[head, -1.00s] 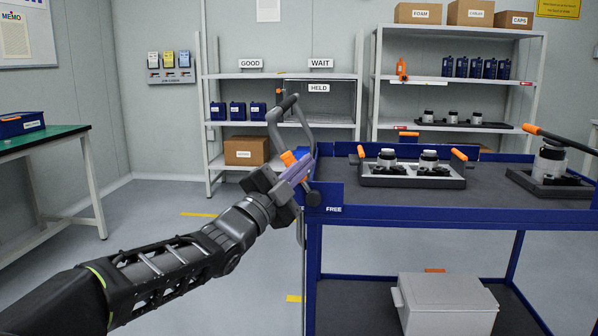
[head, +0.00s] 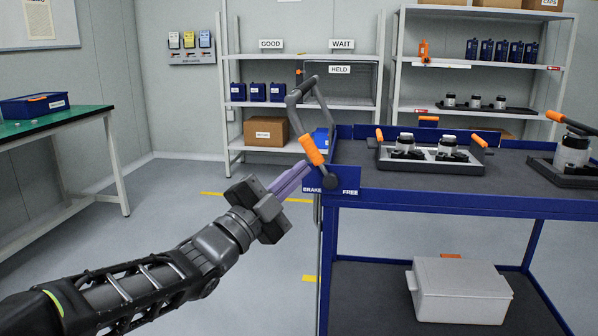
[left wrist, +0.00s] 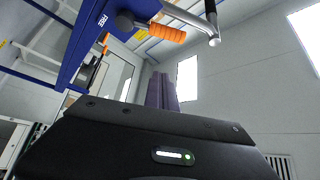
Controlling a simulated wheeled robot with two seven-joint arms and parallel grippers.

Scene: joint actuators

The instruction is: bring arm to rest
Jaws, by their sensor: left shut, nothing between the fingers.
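My left gripper (head: 304,170) is in the middle of the head view, its slim purple fingers together and empty. The fingertips point up and right, just below and left of the orange grip of the brake lever (head: 312,150) on the blue cart's corner. The lever leans up and left from its dark pivot, above the BRAKE and FREE labels (head: 332,191). In the left wrist view the fingers (left wrist: 161,90) stand clear of the orange grip (left wrist: 167,33), with a gap between them. My right gripper is not in view.
The blue cart (head: 450,203) with its grey push handle (head: 322,100) stands close on the right, carrying trays of parts. A white box (head: 460,290) is on its lower shelf. A green-topped table (head: 60,122) is at left. Open floor lies between.

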